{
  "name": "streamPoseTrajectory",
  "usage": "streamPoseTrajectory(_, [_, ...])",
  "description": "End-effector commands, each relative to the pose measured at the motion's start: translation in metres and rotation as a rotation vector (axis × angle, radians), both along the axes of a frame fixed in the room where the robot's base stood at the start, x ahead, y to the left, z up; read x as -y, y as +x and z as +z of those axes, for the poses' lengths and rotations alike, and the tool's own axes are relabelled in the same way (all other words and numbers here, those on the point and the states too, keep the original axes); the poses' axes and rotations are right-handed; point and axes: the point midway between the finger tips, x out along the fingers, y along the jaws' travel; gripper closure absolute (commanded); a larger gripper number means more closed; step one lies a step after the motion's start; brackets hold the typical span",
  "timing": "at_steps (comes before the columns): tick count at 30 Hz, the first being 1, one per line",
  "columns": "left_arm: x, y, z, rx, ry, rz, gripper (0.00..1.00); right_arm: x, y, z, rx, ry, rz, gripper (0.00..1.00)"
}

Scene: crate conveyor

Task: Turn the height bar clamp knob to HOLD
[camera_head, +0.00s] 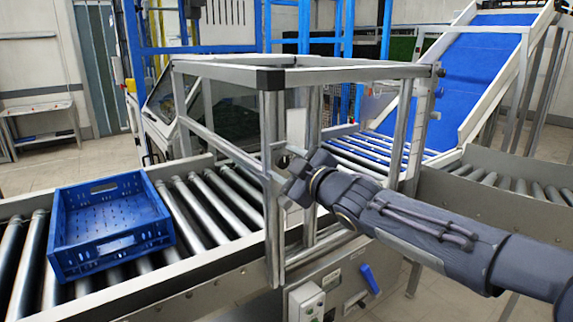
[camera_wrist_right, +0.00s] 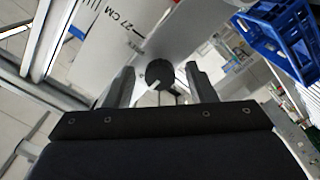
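The clamp knob (camera_wrist_right: 160,74) is a dark round knob with a pale pointer mark, in the right wrist view. Beside it is a light plate (camera_wrist_right: 112,38) with a printed scale reading "27 CM". My right gripper (camera_wrist_right: 162,84) is open, with one finger on each side of the knob and a visible gap on both sides. No HOLD label can be read. In the head view my right gripper (camera_head: 287,182) is at the near post of the metal frame (camera_head: 273,150), hiding most of the knob area. My left gripper is not in view.
An empty blue crate (camera_head: 108,235) sits on the roller conveyor (camera_head: 215,205) at the left. The frame's bars and posts stand close around my right gripper. A blue lever (camera_head: 370,278) and a white switch box (camera_head: 306,302) are below. A blue inclined belt (camera_head: 470,75) rises behind.

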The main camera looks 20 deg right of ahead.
Motion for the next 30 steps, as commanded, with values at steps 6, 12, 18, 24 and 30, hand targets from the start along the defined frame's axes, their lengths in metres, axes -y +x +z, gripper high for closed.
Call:
streamPoseTrajectory(6, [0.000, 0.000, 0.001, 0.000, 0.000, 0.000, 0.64, 0.001, -0.002, 0.001, 0.000, 0.001, -0.001, 0.49])
streamPoseTrajectory(12, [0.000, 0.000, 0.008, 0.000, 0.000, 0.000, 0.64, 0.011, -0.028, 0.003, 0.001, 0.000, -0.004, 0.49])
streamPoseTrajectory(18, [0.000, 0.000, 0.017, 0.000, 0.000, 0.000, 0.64, 0.022, -0.059, 0.003, 0.001, -0.001, -0.002, 0.49])
streamPoseTrajectory(24, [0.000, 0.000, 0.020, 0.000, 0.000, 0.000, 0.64, 0.026, -0.073, 0.001, 0.000, 0.000, 0.000, 0.49])
streamPoseTrajectory(30, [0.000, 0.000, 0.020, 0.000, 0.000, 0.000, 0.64, 0.027, -0.074, 0.000, 0.000, 0.001, 0.000, 0.49])
